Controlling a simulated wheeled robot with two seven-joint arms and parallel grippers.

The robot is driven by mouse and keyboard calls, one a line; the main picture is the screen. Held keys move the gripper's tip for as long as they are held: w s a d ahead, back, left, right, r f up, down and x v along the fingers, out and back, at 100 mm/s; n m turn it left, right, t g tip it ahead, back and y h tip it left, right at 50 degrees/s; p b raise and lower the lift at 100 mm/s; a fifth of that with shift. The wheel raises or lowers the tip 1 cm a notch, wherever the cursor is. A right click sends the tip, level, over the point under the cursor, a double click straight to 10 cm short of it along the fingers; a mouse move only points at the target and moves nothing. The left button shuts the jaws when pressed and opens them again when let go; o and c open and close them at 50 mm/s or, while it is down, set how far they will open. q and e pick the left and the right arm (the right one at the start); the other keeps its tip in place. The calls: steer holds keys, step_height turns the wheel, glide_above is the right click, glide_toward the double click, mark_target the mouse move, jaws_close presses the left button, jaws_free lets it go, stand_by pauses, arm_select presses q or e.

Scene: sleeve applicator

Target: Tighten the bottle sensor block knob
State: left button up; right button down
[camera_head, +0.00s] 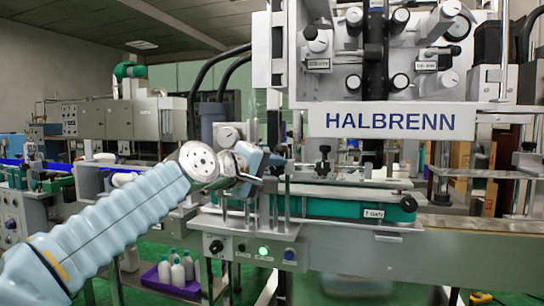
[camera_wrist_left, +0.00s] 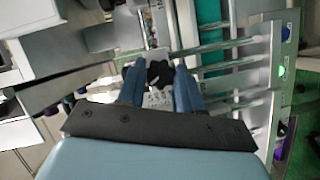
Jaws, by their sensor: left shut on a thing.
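My left gripper (camera_head: 276,163) reaches in from the left to the near side of the machine, at the left end of the green conveyor guide. In the left wrist view its two blue fingers (camera_wrist_left: 160,86) stand on either side of a black lobed knob (camera_wrist_left: 160,74), shut on it. The knob sits on a small pale block (camera_wrist_left: 157,99) with a label too small to read. In the head view the fingers and wrist largely hide this knob. My right gripper is in neither view.
A HALBRENN machine head (camera_head: 392,122) rises above and behind the gripper. A black knob (camera_head: 323,164) and metal rods stand to the right. The green guide (camera_head: 345,208) runs rightward. A purple tray (camera_head: 160,284) with white bottles lies low at left.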

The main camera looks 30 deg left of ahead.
arm_select(q)
steer(key=shift+d+r+m+g+y+p, duration=0.15)
steer(key=shift+m+g+y+p, duration=0.3)
steer(key=shift+m+p, duration=0.7)
steer(key=shift+a+r+m+g+y+p, duration=0.1)
steer(key=shift+m+g+y+p, duration=0.35)
steer(key=shift+m+p, duration=0.65)
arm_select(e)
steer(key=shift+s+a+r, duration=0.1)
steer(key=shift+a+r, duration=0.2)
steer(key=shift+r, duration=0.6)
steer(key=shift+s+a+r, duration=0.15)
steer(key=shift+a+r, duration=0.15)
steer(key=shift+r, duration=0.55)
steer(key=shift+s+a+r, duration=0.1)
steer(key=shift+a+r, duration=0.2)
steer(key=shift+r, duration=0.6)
arm_select(q)
steer(key=o, duration=1)
steer(key=shift+f, duration=0.1)
steer(key=shift+o, duration=0.2)
steer(key=shift+s, duration=0.1)
steer(key=b+v, duration=0.1)
steer(key=v, duration=1.2)
steer(key=shift+s+d, duration=0.15)
steer(key=shift+s, duration=0.15)
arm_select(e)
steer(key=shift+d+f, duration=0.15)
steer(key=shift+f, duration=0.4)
